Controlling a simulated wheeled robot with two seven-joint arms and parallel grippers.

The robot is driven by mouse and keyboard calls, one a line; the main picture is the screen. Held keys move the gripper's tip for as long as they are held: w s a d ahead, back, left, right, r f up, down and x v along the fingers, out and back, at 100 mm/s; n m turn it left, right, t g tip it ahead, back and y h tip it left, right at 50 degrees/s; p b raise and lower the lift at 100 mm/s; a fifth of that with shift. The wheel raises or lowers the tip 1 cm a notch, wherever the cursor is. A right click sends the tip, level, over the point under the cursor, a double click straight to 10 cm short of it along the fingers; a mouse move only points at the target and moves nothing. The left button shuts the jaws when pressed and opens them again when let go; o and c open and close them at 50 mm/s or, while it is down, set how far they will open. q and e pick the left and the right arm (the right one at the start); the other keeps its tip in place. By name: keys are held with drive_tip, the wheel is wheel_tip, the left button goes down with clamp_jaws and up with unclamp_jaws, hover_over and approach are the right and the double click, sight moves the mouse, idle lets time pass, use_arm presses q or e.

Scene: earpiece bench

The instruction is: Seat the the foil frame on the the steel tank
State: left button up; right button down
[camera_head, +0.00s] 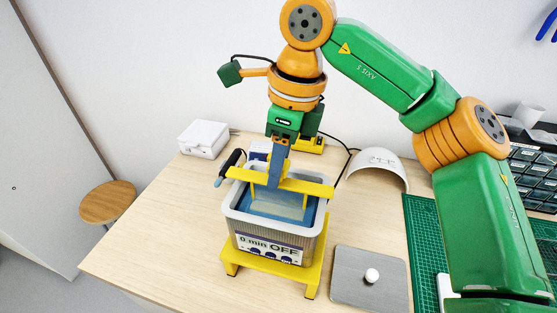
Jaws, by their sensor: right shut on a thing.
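The steel tank (230,213) is an open box with a pale rim and a front label reading "0 min OFF". It stands on a yellow stand (313,275) and holds blue liquid. The foil frame (310,187) is a yellow bar piece lying across above the tank's opening, with a pale sheet (278,207) below it inside the tank. I cannot tell whether the bar touches the rim. My right gripper (276,180) comes down from above with its blue fingers shut on the middle of the foil frame, hiding part of it. My left gripper is not in view.
A green mat (425,235) lies at right. The table's front left is clear.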

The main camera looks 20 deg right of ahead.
drive_tip(key=shift+f+b, duration=0.6)
drive_tip(key=shift+f, duration=0.5)
drive_tip(key=shift+c, duration=2.1)
unclamp_jaws()
drive_tip(key=r, duration=0.2)
drive_tip(key=r+p, duration=0.1)
drive_tip(key=r, duration=0.4)
drive_tip(key=shift+s+d+p, duration=0.3)
drive_tip(key=shift+d, duration=0.1)
drive_tip(key=shift+s+r, duration=0.1)
